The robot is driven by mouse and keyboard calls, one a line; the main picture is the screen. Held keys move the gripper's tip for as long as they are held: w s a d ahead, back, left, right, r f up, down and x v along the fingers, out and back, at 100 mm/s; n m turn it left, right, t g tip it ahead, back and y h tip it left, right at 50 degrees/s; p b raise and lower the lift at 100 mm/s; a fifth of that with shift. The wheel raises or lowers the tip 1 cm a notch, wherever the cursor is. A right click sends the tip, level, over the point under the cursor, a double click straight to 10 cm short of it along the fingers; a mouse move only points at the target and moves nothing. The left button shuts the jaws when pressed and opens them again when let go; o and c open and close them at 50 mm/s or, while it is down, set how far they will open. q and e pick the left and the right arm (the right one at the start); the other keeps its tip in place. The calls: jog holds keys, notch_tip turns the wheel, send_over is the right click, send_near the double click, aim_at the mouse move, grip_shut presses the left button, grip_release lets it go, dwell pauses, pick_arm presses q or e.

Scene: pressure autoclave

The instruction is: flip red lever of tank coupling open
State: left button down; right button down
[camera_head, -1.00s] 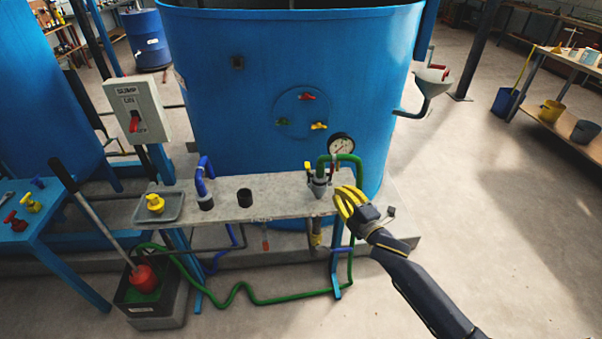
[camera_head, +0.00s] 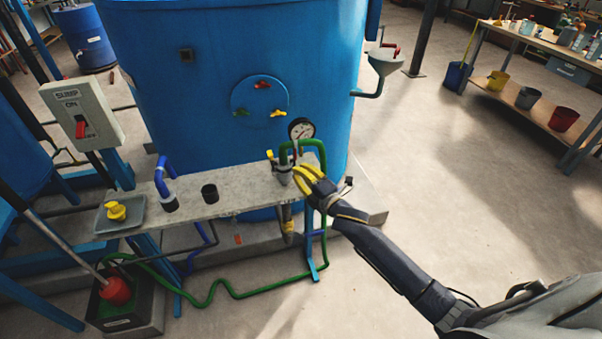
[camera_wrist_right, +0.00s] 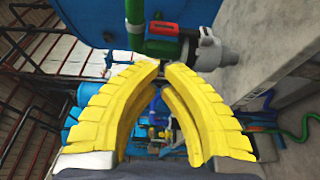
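A red lever (camera_wrist_right: 163,28) sits on a green valve body with a grey coupling (camera_wrist_right: 207,47) at the top of the right wrist view. In the head view, the coupling (camera_head: 283,172) stands at the right end of the bench, below the gauge; its red lever cannot be made out there. My right gripper (camera_head: 303,172) is just right of this coupling. In the right wrist view its yellow fingers (camera_wrist_right: 161,68) bow inward, tips nearly together with nothing between them. The tips lie just below the red lever in that picture, apparently apart from it. My left gripper is out of view.
A green hose (camera_head: 305,147) loops behind the coupling near the pressure gauge (camera_head: 301,129). The blue tank (camera_head: 220,55) stands behind the bench (camera_head: 235,193), with small red, green and yellow valves on its round plate (camera_head: 258,97).

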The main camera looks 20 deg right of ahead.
aim_at(285, 158)
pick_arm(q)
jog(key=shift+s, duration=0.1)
pick_arm(e)
jog(key=shift+x, duration=3.6)
jog(key=shift+a, duration=0.1)
